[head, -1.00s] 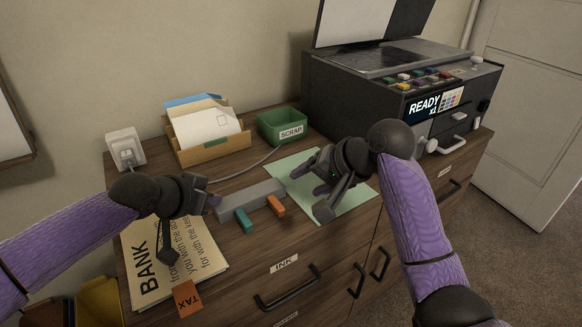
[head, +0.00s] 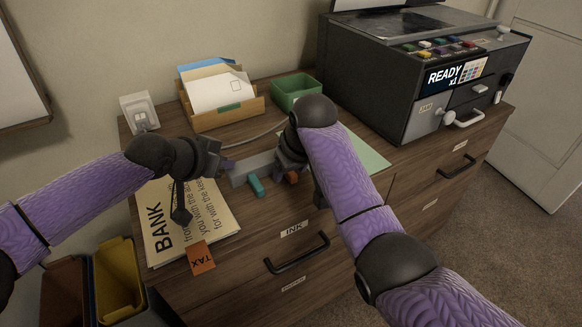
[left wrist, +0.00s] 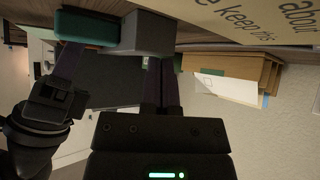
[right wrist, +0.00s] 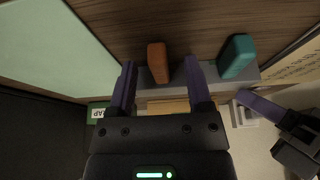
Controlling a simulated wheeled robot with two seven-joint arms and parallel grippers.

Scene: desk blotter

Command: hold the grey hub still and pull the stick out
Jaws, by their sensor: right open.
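The grey hub (head: 243,172) lies on the desk, with a teal stick (head: 256,187) and an orange stick (head: 292,177) standing out from its front side. My left gripper (head: 229,165) is at the hub's left end. In the left wrist view its fingers (left wrist: 161,62) are together with nothing between them, beside the grey hub (left wrist: 146,36). My right gripper (head: 297,174) is over the hub's right end and partly hides it. In the right wrist view its open fingers (right wrist: 159,62) stand either side of the orange stick (right wrist: 158,63), with gaps on both sides.
A BANK paper (head: 165,235) with an orange TAX tag (head: 201,257) lies front left. A letter tray (head: 225,117), a green scrap bin (head: 295,88) and a wall plug (head: 139,110) are behind. A pale green sheet (head: 368,150) and a dark printer (head: 375,85) are to the right.

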